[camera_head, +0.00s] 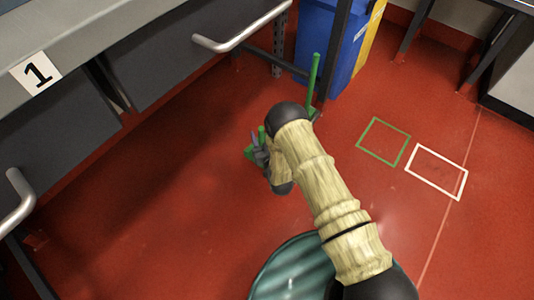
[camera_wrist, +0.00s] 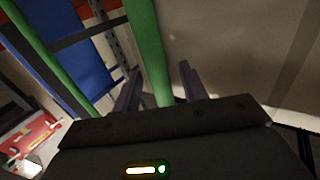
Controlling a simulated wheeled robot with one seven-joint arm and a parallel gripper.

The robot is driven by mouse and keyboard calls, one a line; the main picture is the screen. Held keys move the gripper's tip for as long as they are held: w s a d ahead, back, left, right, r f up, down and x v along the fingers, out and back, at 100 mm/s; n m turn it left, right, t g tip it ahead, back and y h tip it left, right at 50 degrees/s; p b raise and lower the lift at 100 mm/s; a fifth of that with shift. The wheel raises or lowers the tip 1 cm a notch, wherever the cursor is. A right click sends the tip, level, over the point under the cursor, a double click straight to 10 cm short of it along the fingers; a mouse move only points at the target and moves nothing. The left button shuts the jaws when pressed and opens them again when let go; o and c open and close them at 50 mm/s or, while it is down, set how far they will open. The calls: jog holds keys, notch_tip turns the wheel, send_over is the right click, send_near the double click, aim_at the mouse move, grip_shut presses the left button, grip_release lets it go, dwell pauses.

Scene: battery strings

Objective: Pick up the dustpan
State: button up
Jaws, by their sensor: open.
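The green dustpan (camera_head: 249,153) is low near the floor at the middle of the head view, partly hidden by my gripper (camera_head: 260,151). A short piece of its green handle (camera_head: 262,132) shows above my gripper. In the wrist view, the green handle (camera_wrist: 147,45) runs down between the two fingers of my gripper (camera_wrist: 160,84). The fingers are apart, one on each side of it. I cannot tell whether either finger touches it.
A second green pole (camera_head: 314,72) stands by the blue bin (camera_head: 345,45); a green pole also shows at left in the wrist view (camera_wrist: 45,60). Grey drawers with metal handles (camera_head: 240,38) line the upper left. Red floor at right, with green and white marked squares, is clear.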

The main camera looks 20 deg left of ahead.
grip_shut()
jog(key=shift+a, duration=0.1)
notch_tip(320, 180, up, 10)
jog(key=p, duration=0.6)
dwell(0.5)
